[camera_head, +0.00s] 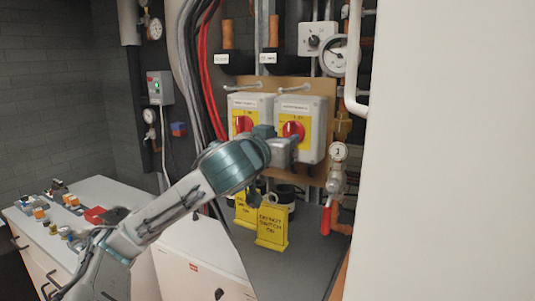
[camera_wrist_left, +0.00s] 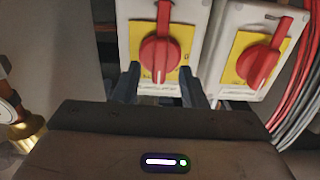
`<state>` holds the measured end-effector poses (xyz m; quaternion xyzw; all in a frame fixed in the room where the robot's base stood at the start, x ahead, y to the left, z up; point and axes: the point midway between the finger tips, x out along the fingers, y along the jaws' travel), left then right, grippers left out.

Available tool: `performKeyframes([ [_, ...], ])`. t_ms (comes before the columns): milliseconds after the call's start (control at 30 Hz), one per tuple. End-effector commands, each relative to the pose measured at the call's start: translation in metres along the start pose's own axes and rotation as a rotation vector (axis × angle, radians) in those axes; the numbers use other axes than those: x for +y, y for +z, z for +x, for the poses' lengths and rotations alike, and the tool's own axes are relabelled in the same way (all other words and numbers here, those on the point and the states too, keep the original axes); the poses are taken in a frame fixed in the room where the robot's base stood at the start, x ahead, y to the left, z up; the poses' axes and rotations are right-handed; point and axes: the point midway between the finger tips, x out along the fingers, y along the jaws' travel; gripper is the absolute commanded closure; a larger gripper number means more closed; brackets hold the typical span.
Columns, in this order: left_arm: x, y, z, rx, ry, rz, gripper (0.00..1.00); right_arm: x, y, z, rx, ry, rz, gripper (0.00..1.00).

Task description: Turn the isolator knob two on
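Two grey isolator boxes with yellow plates and red knobs are side by side on a tan board. The right box's knob (camera_head: 293,129) is at my left gripper (camera_head: 282,147); the left box's knob (camera_head: 244,124) stands clear. The wrist view appears turned over: the knob at my gripper is the middle one (camera_wrist_left: 160,57), its handle nearly upright in that picture. The other knob (camera_wrist_left: 260,62) is at right, its handle tilted. My left gripper's dark fingers (camera_wrist_left: 160,80) are apart, one on each side of the middle knob's lower part. Contact cannot be told. My right gripper is out of view.
Yellow "do not switch on" tags (camera_head: 272,227) hang below the boxes. A gauge and red-handled valve (camera_head: 326,219) are at right of them. Black and red cables (camera_head: 207,75) run at left. A pale wall (camera_head: 450,150) fills the right side. A cluttered worktop (camera_head: 110,192) is at lower left.

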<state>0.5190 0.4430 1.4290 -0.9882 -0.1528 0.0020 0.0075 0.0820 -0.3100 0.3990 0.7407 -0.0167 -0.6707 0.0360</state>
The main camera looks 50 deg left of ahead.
Motion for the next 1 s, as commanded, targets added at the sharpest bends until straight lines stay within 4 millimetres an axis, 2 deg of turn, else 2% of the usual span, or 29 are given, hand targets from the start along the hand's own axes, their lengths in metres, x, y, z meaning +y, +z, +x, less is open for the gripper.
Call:
performKeyframes([
  [33, 0.0, 0.004, -0.009, 0.006, -0.001, 0.006, 0.62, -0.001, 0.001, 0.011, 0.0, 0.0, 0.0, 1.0],
  [367, 0.0, 0.004, -0.059, 0.005, -0.002, 0.004, 0.62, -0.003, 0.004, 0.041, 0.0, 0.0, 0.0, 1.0],
  [1000, -0.001, 0.003, -0.08, 0.002, -0.003, -0.006, 0.62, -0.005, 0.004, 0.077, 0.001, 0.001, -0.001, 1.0],
])
